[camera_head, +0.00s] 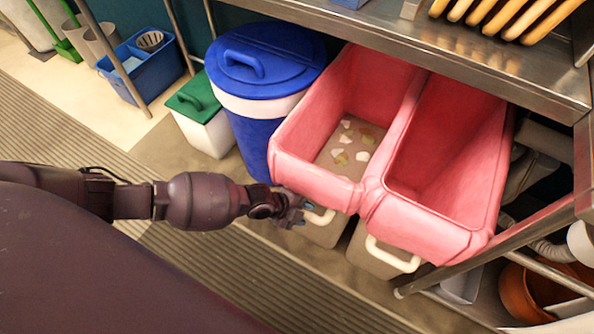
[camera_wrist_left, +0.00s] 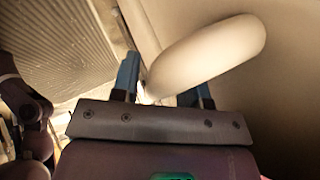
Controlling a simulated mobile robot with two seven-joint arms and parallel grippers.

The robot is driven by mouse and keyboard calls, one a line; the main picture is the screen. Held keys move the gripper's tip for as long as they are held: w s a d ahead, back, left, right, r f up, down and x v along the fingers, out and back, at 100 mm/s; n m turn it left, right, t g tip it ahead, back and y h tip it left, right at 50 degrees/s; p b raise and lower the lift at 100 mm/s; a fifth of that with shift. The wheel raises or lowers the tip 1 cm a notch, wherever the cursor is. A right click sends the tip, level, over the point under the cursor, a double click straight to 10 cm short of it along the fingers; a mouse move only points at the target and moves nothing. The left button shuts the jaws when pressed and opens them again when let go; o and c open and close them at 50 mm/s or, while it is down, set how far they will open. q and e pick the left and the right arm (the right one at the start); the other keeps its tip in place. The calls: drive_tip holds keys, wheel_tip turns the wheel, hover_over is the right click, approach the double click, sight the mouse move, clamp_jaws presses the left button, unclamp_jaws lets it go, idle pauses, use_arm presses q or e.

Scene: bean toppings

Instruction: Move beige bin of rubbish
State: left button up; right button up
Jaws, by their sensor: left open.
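Two beige bins with pink liners stand side by side under a metal counter. The left beige bin (camera_head: 325,232) has several pale scraps of rubbish (camera_head: 352,142) on the floor of its liner (camera_head: 318,180). The right bin (camera_head: 375,258) looks empty. My left gripper (camera_head: 300,210) is open at the front of the left bin, by its cream handle (camera_head: 320,217). In the left wrist view, the handle (camera_wrist_left: 210,52) lies across the space ahead of the open fingers (camera_wrist_left: 162,88). I cannot tell whether they touch it. My right gripper is not in view.
A blue lidded barrel (camera_head: 262,75) stands just left of the bins, with a green-lidded white box (camera_head: 205,125) beside it. The metal counter (camera_head: 470,45) overhangs the back. A slanted metal leg (camera_head: 490,248) stands at right. The ribbed mat (camera_head: 230,265) in front is clear.

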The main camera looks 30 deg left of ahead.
use_arm(q)
drive_tip(key=shift+w+d+f, duration=0.1)
drive_tip(key=shift+d, duration=0.05)
clamp_jaws()
idle(1.4)
